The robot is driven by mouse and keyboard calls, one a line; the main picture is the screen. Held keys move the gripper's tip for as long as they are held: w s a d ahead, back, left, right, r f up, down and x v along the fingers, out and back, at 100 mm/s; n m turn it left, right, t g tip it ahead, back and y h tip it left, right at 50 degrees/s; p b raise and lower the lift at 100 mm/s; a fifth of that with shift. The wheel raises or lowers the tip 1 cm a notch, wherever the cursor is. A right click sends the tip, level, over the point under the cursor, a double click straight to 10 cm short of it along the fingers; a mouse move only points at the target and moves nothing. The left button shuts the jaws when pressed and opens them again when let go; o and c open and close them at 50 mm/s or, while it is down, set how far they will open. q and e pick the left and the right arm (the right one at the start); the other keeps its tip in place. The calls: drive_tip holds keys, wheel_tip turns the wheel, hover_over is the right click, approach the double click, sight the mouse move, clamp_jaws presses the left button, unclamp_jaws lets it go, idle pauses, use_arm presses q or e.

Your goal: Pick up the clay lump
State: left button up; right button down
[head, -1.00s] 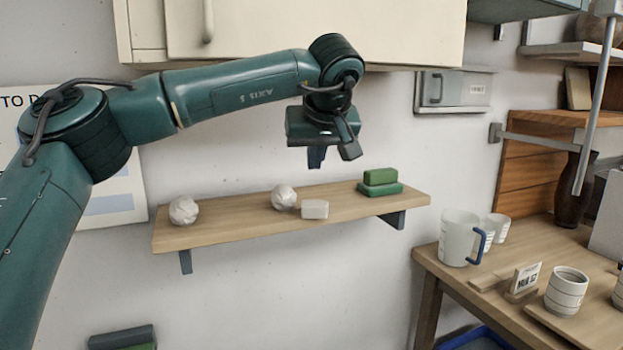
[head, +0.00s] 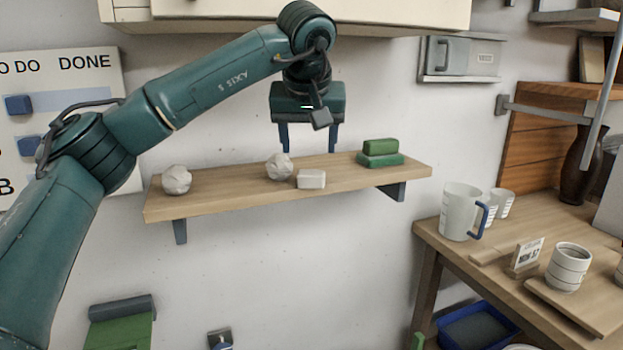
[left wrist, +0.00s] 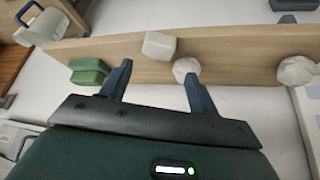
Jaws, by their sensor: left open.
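Two crumpled whitish clay lumps sit on the wooden wall shelf (head: 225,196): one lump (head: 176,179) near the left end, the other lump (head: 279,166) near the middle. In the left wrist view the middle lump (left wrist: 186,68) shows just beyond one fingertip, and the end lump (left wrist: 297,70) lies farther right. My left gripper (head: 309,150) is open and empty, fingers pointing down over the shelf's middle, right of the middle lump in the head view. Whether a finger touches the lump I cannot tell. My right gripper is not in view.
A pale block (head: 311,179) lies beside the middle lump. Stacked green blocks (head: 380,153) are at the shelf's right. A cream cabinet (head: 400,15) hangs above my arm. A table with a jug (head: 460,212) and cups stands at right.

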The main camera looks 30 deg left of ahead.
sight(311, 172)
use_arm(q)
drive_tip(key=p+x, duration=0.1)
drive_tip(key=x, duration=0.7)
drive_tip(key=shift+d, duration=0.1)
drive_tip(key=shift+r, duration=0.1)
drive_tip(key=c, duration=0.8)
